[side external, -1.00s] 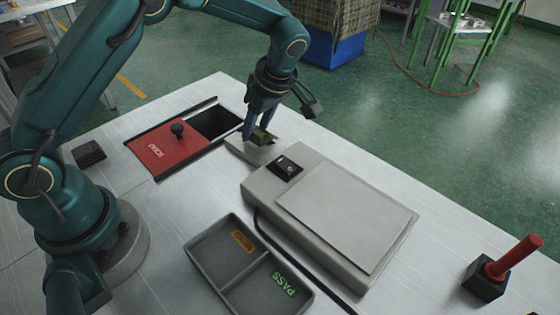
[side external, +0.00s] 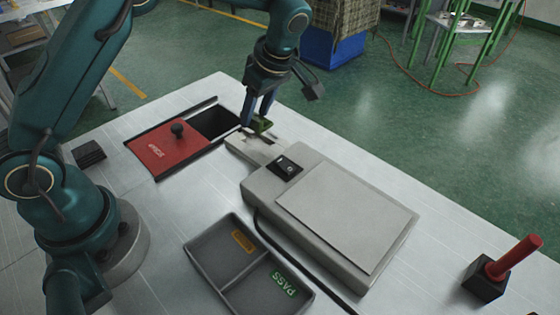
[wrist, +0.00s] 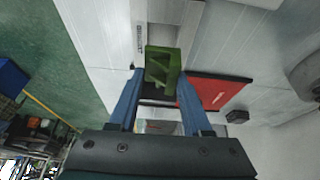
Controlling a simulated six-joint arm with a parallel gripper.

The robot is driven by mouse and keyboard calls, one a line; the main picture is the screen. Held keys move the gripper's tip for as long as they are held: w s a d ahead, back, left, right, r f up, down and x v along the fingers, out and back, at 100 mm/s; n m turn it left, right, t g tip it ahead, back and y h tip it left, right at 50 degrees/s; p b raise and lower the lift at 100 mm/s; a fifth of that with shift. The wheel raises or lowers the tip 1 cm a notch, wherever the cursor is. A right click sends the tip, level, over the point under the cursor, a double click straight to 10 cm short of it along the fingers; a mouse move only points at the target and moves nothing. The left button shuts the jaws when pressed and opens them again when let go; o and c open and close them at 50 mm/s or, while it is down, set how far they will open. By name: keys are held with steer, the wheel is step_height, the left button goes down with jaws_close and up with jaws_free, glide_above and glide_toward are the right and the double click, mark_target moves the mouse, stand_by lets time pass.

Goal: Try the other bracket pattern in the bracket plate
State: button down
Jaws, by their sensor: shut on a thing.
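A green bracket pattern (side external: 261,125) is between the fingers of my gripper (side external: 257,117), which is shut on it. In the wrist view the green pattern (wrist: 163,72) shows an open frame with a slanted rib, with a blue finger on each side. The light grey bracket plate (side external: 240,147) juts from the end of the grey bench unit, with a dark recess near its far end. The pattern is just above and beyond that end, apart from the plate as far as I can see. The second bracket pattern is not identifiable in these frames.
A red sliding lid (side external: 160,153) with a black knob lies beside a dark open bin (side external: 214,122). The grey bench unit (side external: 345,215) fills the middle. A two-part tray (side external: 222,281) with a PASS label is in front. A red-handled tool (side external: 513,258) stands right.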

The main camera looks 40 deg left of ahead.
steer(key=shift+r, duration=0.55)
steer(key=shift+f, duration=0.15)
glide_above(258, 146)
steer(key=shift+f, duration=2.4)
steer(key=shift+f, duration=0.6)
stand_by(3.7)
steer(key=shift+c, duration=1.3)
jaws_free()
steer(key=shift+o, duration=1.3)
